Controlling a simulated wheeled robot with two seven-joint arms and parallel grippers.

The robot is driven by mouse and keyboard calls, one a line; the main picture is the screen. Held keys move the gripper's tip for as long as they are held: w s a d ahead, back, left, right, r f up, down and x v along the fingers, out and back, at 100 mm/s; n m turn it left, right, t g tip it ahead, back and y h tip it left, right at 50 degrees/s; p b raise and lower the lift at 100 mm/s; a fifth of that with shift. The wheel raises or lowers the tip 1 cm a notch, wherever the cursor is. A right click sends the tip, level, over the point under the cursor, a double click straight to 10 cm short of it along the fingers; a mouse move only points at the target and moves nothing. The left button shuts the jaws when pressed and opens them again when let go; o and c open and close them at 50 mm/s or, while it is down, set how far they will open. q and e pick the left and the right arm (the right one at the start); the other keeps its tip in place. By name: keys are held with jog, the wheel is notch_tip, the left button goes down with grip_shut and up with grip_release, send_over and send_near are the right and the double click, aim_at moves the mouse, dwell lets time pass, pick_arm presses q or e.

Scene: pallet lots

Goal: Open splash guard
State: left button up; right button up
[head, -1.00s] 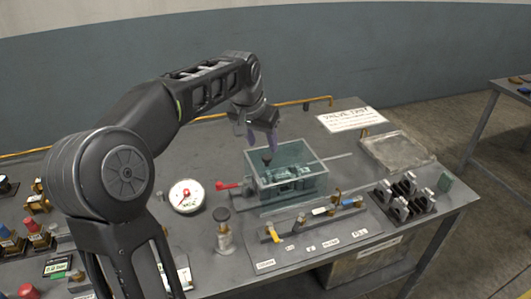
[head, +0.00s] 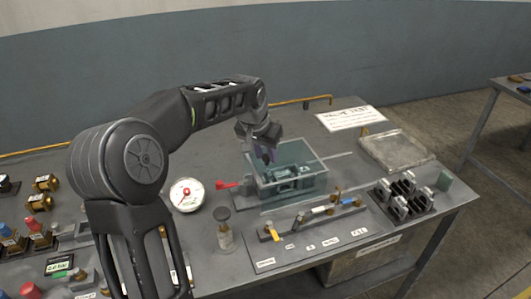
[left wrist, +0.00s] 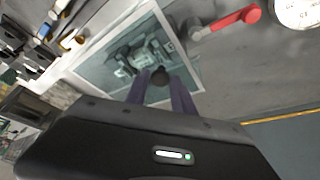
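The splash guard (head: 308,183) is a clear greenish box cover over a valve fixture on the bench. It also shows in the left wrist view (left wrist: 100,76), with metal parts inside. It sits down flat, and its dark round knob (left wrist: 160,77) is on top. My left gripper (head: 267,157) is at the knob from above, its purple fingers on both sides of it. The knob is mostly hidden in the head view. My right gripper is in neither view.
A red-handled lever (head: 228,184) and a round gauge (head: 187,194) are left of the guard. A label strip with small valves (head: 320,222) lies in front. Black holders (head: 402,192) and a clear tray (head: 396,150) are at right. Bench behind the guard is mostly clear.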

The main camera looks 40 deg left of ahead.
pick_arm(q)
grip_shut()
dwell(1.0)
